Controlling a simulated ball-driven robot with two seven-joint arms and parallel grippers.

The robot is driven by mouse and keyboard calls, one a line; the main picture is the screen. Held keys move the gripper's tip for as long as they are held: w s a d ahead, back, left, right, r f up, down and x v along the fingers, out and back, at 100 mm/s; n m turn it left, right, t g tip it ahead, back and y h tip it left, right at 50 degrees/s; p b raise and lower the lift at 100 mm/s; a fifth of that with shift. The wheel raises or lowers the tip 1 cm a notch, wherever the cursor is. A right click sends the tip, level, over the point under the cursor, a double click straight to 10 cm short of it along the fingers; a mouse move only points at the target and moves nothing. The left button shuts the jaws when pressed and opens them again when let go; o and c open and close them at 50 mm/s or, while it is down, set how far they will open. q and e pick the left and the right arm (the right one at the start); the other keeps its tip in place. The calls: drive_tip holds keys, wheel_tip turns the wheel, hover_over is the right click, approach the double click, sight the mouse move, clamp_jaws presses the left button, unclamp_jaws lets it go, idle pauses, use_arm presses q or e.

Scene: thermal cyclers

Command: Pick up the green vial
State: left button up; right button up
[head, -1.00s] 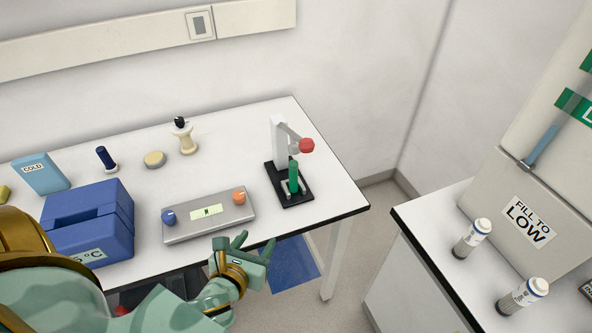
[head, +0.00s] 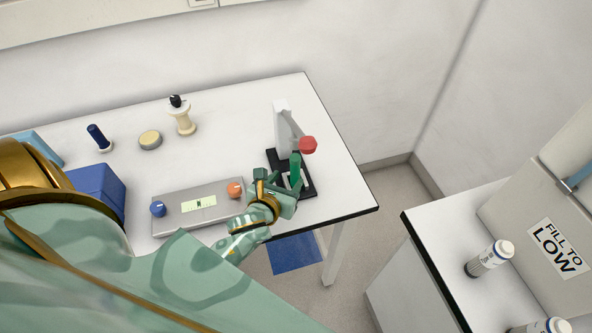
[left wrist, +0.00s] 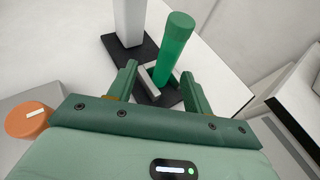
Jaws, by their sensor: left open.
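The green vial (head: 295,168) stands upright on the black base of a small stand with a white post and a red knob, near the table's right end. In the left wrist view the vial (left wrist: 173,50) rises just beyond my fingertips, roughly in line with the gap between them, a little nearer the right finger. My left gripper (head: 284,180) is open beside the vial on its near side, and it also shows in the left wrist view (left wrist: 160,82). Nothing is between its fingers that I can see. My right gripper is not in view.
The stand's red knob (head: 308,145) and white post (head: 281,128) rise close behind the vial. A grey control box (head: 180,216) with blue and orange knobs lies left of my gripper. The table's right edge is close by.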

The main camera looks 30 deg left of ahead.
sight(297, 168)
use_arm(q)
drive_tip(key=x, duration=0.4)
drive_tip(key=r+x, duration=0.1)
drive_tip(key=x, duration=0.1)
drive_tip(key=shift+w+d+f+b, duration=0.2)
drive_tip(key=shift+w+d+b, duration=0.15)
drive_tip(key=shift+w, duration=0.2)
drive_tip(key=shift+s, duration=0.1)
clamp_jaws()
drive_tip(key=shift+r, duration=0.1)
